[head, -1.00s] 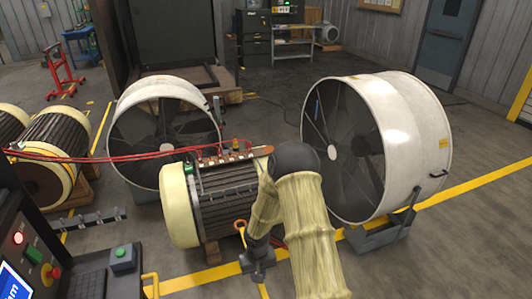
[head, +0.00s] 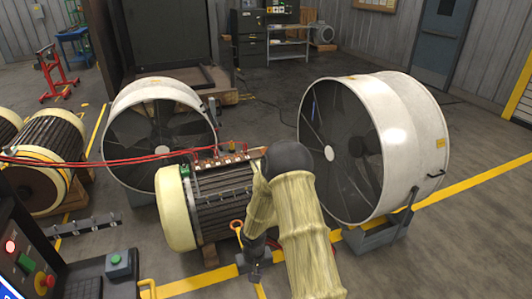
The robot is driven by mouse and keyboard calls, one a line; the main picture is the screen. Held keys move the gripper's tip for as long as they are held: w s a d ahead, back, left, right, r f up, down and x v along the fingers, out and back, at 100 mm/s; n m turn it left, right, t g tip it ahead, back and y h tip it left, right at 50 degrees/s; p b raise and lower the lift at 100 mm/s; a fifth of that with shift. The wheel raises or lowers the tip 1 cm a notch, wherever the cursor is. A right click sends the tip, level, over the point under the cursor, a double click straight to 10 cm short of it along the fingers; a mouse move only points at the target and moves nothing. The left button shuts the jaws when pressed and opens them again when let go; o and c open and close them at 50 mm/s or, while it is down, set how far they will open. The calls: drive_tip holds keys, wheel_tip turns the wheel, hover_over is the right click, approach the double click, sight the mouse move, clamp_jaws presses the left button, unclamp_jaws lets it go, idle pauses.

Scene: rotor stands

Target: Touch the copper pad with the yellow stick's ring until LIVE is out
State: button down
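My gripper (head: 254,268) is low in front of the near motor, shut on a thin yellow stick. The stick's orange-yellow ring (head: 237,226) sticks up from the gripper, by the motor's right lower side. A short yellow end shows below the gripper. The motor (head: 221,195) has cream ends and dark ribs. A row of small copper-coloured pieces (head: 228,158) lies along its top, above and apart from the ring; I cannot tell which is the pad. A red lamp (head: 11,247) is lit on the control panel at left; no LIVE lettering is readable.
Red cables (head: 110,160) run from the left onto the motor's top. White ring-shaped fan housings stand behind left (head: 160,90) and at right (head: 415,130). A small box with a green button (head: 116,260) is at front left. Open floor lies at lower right.

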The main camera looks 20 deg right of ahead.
drive_tip(key=shift+w, duration=0.1)
drive_tip(key=s+f, duration=0.4)
drive_tip(key=f, duration=1.1)
